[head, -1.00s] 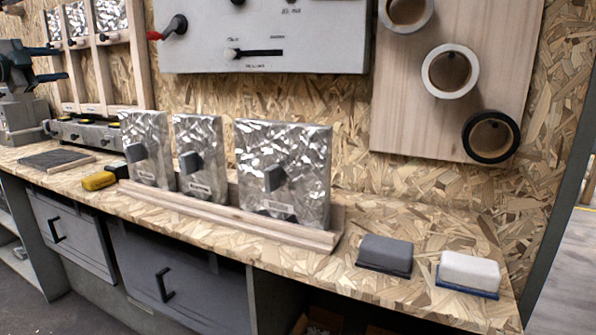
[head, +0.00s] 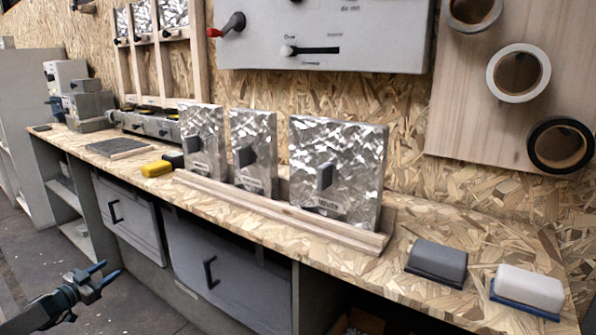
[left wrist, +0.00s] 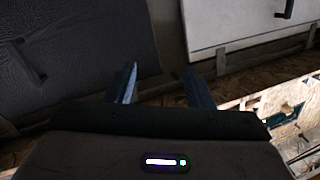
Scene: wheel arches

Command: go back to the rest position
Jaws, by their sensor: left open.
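My left gripper (head: 101,275) is at the lower left of the head view, in the free space in front of the bench and below its top. Its fingers are apart with nothing between them. In the left wrist view its two fingers (left wrist: 160,84) also stand apart and empty, with grey drawer or cabinet fronts beyond them. My right gripper shows in neither view.
The chipboard bench (head: 225,213) runs across the view with drawers (head: 128,215) below. On it are metallic plates in a wooden rack (head: 290,218), a yellow object (head: 156,169), a dark block (head: 437,262) and a white block (head: 529,287). Floor is clear at left.

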